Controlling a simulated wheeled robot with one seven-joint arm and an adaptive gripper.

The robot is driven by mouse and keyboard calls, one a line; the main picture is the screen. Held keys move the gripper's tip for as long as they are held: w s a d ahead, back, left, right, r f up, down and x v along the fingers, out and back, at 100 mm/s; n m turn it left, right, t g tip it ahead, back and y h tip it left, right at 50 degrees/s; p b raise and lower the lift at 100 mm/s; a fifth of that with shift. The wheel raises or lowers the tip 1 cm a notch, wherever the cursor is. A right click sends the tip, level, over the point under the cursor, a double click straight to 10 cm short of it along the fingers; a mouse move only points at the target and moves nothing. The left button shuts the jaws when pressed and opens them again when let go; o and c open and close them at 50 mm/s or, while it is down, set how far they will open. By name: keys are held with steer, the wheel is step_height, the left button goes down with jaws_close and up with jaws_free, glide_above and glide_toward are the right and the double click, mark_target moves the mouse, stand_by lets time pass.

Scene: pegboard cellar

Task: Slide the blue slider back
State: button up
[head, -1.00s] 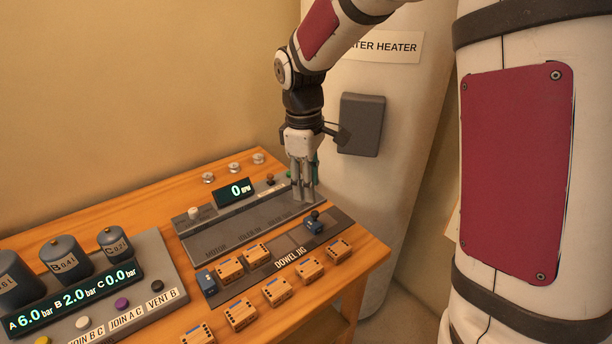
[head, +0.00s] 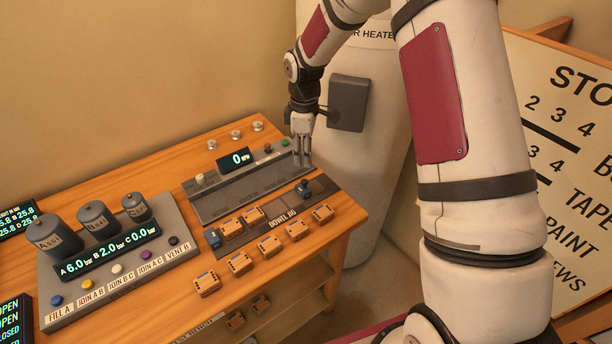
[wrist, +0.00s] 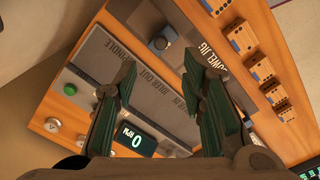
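A blue slider block with a dark knob on top (head: 303,189) sits at the right end of the dark dowel jig strip (head: 279,211). In the wrist view a blue-grey block with a round knob (wrist: 166,36), seemingly the same one, lies just beyond my fingertips. A second, plain blue block (head: 213,238) sits at the jig's left end. My gripper (head: 302,162) points down over the right end of the grey motor panel, behind the blue slider and apart from it. In the wrist view its two green-padded fingers (wrist: 160,62) are spread and nothing is between them.
The grey motor panel (head: 222,200) with a "0 RPM" display (head: 236,160) lies behind the jig. Several orange blocks (head: 297,229) stand along the jig and table front. A panel with canisters and buttons (head: 118,262) is at left. A water heater (head: 377,170) stands behind the table's right end.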

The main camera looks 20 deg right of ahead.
mark_target(305, 181)
step_height(305, 181, down, 10)
steer(key=shift+r+p, duration=0.1)
steer(key=shift+p, duration=0.6)
jaws_close()
